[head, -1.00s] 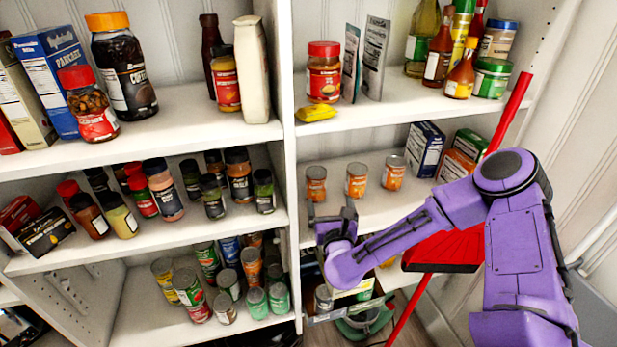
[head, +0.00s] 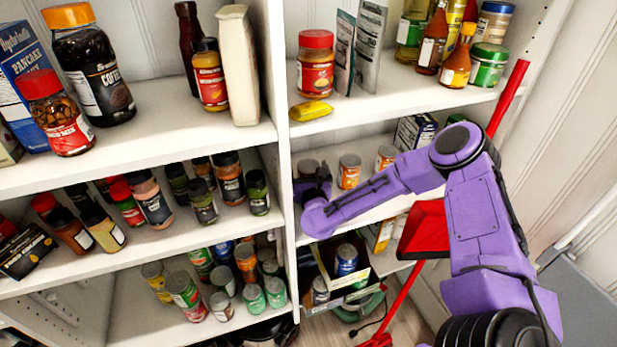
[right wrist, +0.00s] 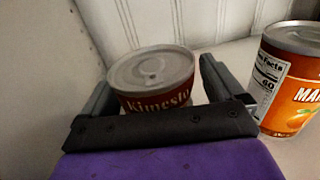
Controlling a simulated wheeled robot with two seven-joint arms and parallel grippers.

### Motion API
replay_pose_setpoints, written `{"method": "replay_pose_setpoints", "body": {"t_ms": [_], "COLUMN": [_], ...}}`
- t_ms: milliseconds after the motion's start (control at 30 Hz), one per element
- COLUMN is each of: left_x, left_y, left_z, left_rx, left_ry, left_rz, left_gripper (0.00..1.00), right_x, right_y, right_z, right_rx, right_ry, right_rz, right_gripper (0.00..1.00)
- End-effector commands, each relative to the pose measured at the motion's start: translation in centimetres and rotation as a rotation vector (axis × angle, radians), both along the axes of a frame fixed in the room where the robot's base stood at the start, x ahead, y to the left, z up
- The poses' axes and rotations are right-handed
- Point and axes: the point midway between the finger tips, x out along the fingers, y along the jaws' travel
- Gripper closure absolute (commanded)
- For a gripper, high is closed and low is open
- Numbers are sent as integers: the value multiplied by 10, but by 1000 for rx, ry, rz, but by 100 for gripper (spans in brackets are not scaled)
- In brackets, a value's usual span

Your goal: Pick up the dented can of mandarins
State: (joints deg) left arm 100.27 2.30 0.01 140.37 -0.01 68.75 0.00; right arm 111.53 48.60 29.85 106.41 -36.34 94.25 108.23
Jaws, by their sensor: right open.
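Three short cans stand in a row on the middle right shelf. The left can (head: 307,168) is partly behind my right gripper (head: 314,186); it also shows in the right wrist view (right wrist: 155,75), upright, with a grey lid and dark red label. My right gripper is open there, its fingers (right wrist: 158,84) on either side of this can. The middle can (head: 349,171) has an orange label; in the right wrist view a can with an orange mandarin label (right wrist: 293,80) stands just to the right. The right can (head: 386,157) is partly hidden by my arm. I cannot tell which is dented.
The white upright (head: 283,150) stands close left of my right gripper. The shelf above (head: 400,110) holds a red-lidded jar (head: 316,62), a yellow packet (head: 311,110) and bottles. A box with cans (head: 347,262) is below.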

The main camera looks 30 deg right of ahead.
Motion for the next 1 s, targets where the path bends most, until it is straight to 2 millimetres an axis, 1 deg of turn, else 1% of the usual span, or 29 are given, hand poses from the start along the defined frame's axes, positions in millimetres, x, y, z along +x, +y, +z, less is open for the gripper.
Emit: {"method": "replay_pose_setpoints", "body": {"t_ms": [33,67,100,167,200,233,267,467,600,667,900,1000], "left_x": [0,0,0,0,0,0,0,0,0,0,0,0], "left_y": [0,0,0,0,0,0,0,0,0,0,0,0], "left_z": [0,0,0,0,0,0,0,0,-1,-3,-8,-10], "left_rx": [0,0,0,0,0,0,0,0,0,0,0,0], "left_ry": [0,0,0,0,0,0,0,0,0,0,0,0], "left_rz": [0,0,0,0,0,0,0,0,0,0,0,0], "left_gripper": [57,57,57,57,57,57,57,57,57,57,57,57], "right_x": [0,0,0,0,0,0,0,0,0,0,0,0], "right_y": [0,0,0,0,0,0,0,0,0,0,0,0], "right_z": [0,0,0,0,0,0,0,1,9,17,69,86], "right_rx": [0,0,0,0,0,0,-1,0,0,1,2,1], "right_ry": [0,0,0,0,0,0,0,-1,-2,-5,-8,-5], "right_rz": [0,0,0,0,0,0,0,0,1,0,0,0], "right_gripper": [5,12,25,44,57,67,74,74,74,74,74,74]}}
